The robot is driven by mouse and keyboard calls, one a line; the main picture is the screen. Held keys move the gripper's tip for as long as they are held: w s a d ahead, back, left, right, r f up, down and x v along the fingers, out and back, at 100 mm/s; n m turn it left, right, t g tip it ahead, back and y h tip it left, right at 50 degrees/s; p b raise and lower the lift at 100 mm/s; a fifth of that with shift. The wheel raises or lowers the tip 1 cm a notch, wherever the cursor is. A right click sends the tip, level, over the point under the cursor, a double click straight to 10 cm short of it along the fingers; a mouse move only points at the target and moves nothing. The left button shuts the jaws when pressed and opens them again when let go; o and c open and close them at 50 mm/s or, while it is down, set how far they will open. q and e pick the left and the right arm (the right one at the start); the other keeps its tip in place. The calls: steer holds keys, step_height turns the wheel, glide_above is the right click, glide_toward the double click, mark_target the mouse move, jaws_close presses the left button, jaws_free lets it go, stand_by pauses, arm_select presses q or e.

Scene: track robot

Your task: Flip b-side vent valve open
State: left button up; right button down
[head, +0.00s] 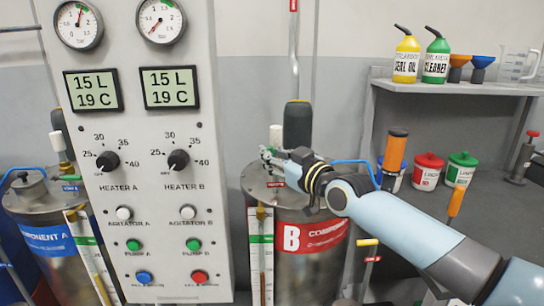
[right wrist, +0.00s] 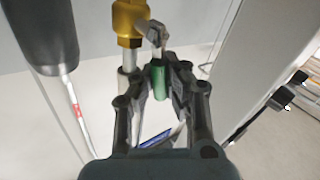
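The B tank (head: 311,237), with a red label marked B, stands right of the control panel. The B-side vent valve shows in the right wrist view as a brass body (right wrist: 130,22) with a metal lever ending in a green handle (right wrist: 159,80). In the head view my right gripper (head: 270,158) is above the B tank's lid and hides most of the valve. In the right wrist view my right gripper (right wrist: 160,72) has its fingers close on both sides of the green handle, with little or no gap. My left gripper is not in view.
The control panel (head: 150,215) stands left of the B tank. A dark cylinder (head: 298,124) rises behind my gripper. The A tank (head: 45,240) is at far left. A bench at right holds red (head: 428,172) and green (head: 461,169) cans.

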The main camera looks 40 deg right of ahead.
steer(key=shift+w+f, duration=0.1)
stand_by(0.3)
steer(key=shift+d+f+b, duration=0.1)
steer(key=shift+b, duration=0.25)
steer(key=shift+s+d+f+m+t+b, duration=0.2)
steer(key=shift+m+t+b, duration=0.3)
steer(key=shift+m+b, duration=0.45)
steer(key=shift+s+d+r+m+t+b, duration=0.2)
steer(key=shift+d+m+t+b, duration=0.1)
steer(key=shift+m+b, duration=0.2)
steer(key=shift+r, duration=0.1)
steer(key=c, duration=1.6)
jaws_free()
steer(key=shift+s+r, duration=0.1)
steer(key=shift+s, duration=0.05)
